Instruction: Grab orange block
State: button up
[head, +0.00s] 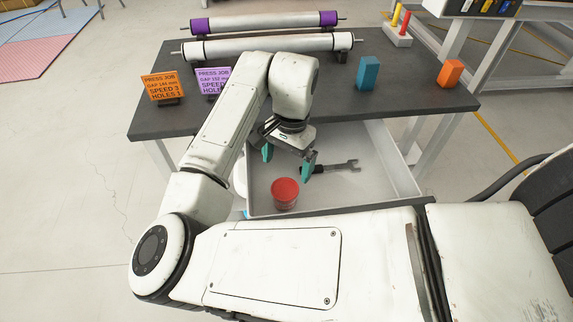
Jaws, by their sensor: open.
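The orange block (450,73) stands upright on the dark table top (425,100), near its right edge. My gripper (288,170) has teal fingertips spread apart with nothing between them. It hangs over the open white drawer at the front of the table, well to the left of the orange block and nearer to me. The block is in full view and nothing touches it.
A teal block (368,73) stands left of the orange block. The drawer (385,165) holds a red cup (285,193) and a wrench (335,167). Orange (162,86) and purple (212,82) sign cards and rollers (225,48) occupy the left and back. A chair (535,200) is at right.

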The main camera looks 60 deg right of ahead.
aim_at(452, 70)
jog(key=i+j, duration=0.65)
jog(key=j, duration=0.1)
